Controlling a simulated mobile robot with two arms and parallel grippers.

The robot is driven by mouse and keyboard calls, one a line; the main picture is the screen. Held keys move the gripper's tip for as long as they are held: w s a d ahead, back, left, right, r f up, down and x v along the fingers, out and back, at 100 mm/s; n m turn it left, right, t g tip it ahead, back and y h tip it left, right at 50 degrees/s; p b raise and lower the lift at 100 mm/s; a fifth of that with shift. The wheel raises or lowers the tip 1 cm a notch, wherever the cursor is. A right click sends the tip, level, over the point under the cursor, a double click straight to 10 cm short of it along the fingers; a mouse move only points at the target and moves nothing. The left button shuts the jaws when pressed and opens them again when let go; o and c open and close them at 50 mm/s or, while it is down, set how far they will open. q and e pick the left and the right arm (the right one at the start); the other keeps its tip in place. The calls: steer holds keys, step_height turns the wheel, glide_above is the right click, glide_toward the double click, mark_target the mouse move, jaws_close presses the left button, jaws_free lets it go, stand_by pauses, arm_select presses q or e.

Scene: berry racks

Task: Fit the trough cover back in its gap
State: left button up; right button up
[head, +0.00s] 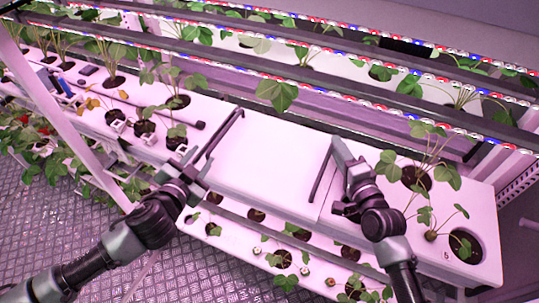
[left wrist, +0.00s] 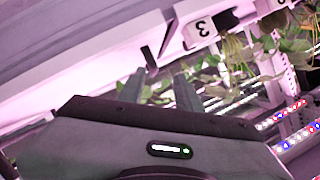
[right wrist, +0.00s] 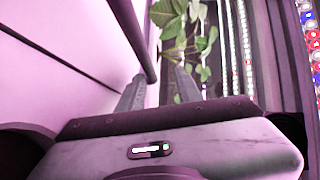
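The trough cover (head: 268,158) is a plain pale panel in the middle of the rack's upper level, between planted trough sections. A dark bar handle (head: 226,130) runs along its left end and another dark handle (head: 321,174) along its right end. I cannot tell whether it lies flush. My left gripper (head: 193,160) is by the lower end of the left handle, its fingers apart in the left wrist view (left wrist: 164,80). My right gripper (head: 341,158) is just right of the right handle. In the right wrist view its fingers (right wrist: 160,75) are apart, with the handle beside the left finger.
Planted trough sections stand left (head: 120,105) and right (head: 480,205) of the cover, with strawberry plants near my right arm. LED strips (head: 330,65) cross behind. A lower planted trough (head: 225,225) lies in front. The grating floor (head: 70,220) is clear at lower left.

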arm_select(q)
steer(key=shift+s+d+r, duration=0.15)
steer(key=shift+s+d, duration=0.2)
arm_select(e)
steer(key=v, duration=0.4)
steer(key=shift+s+d+f, duration=0.15)
steer(key=shift+s+d, duration=0.2)
arm_select(q)
steer(key=shift+w, duration=0.1)
arm_select(e)
steer(key=shift+s+d, duration=0.1)
steer(key=shift+s, duration=0.1)
arm_select(q)
steer(key=shift+w, duration=0.1)
steer(key=shift+a, duration=0.15)
arm_select(e)
steer(key=shift+w+r, duration=0.1)
steer(key=shift+r, duration=0.2)
